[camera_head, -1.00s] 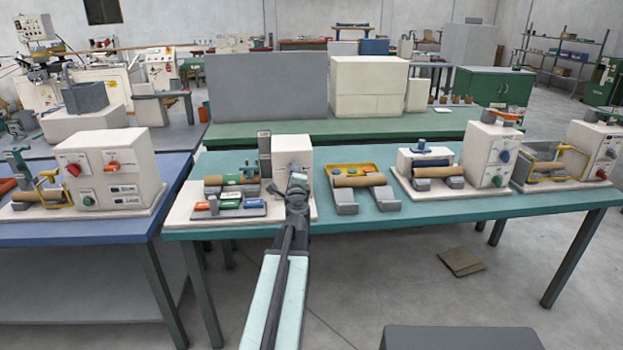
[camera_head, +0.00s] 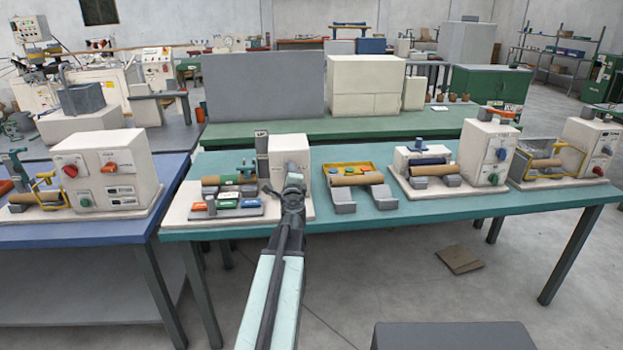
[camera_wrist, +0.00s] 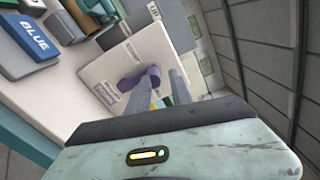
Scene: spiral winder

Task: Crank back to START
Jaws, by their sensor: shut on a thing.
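The spiral winder with the white box housing (camera_head: 291,150) stands on the teal table, straight ahead. My gripper (camera_head: 293,182) is at the front face of this housing and covers part of it. In the wrist view my gripper's two fingers (camera_wrist: 160,88) reach towards the pale panel (camera_wrist: 122,66). A purple rounded part (camera_wrist: 142,78), apparently the crank's grip, shows at the left fingertip. My gripper is shut on it as far as I can see. The rest of the crank and any START mark are hidden or too small to read.
A blue block marked BLUE (camera_wrist: 35,28) lies at upper left in the wrist view. Coloured blocks (camera_head: 227,203) sit left of my gripper. A yellow tray (camera_head: 352,168) with a brown roll stands right. Bare teal tabletop (camera_head: 350,222) lies in front.

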